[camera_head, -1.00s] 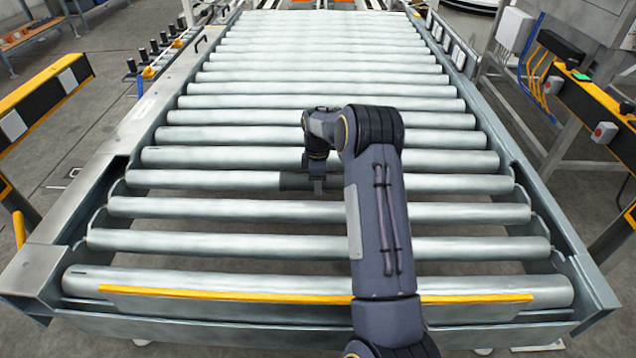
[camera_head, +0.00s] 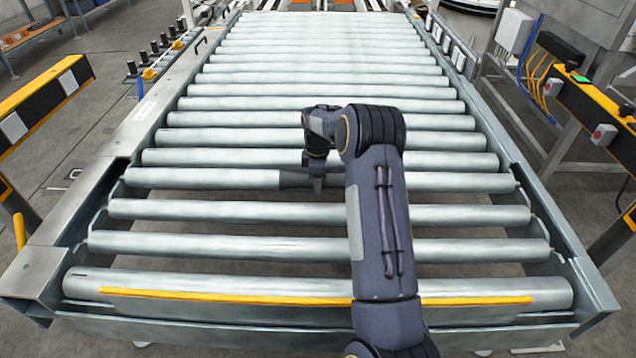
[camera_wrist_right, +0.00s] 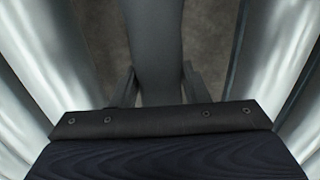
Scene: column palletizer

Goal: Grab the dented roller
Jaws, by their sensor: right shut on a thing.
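The gripped roller (camera_head: 200,178) lies across the conveyor frame, with a dark grey section around its middle. My right gripper (camera_head: 317,184) points down at that dark section and is shut on it. In the right wrist view, the dark section (camera_wrist_right: 155,40) of the roller runs between the two fingers of the right gripper (camera_wrist_right: 158,84). Part of the roller is hidden behind my right arm in the head view. I cannot make out a dent. My left gripper is not in view.
Other bright metal rollers (camera_head: 200,210) lie parallel in front of and behind it, with gaps showing the floor. Steel side rails (camera_head: 85,190) bound the conveyor. A yellow strip (camera_head: 230,298) crosses the near end. Yellow-black barriers (camera_head: 45,95) stand to either side.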

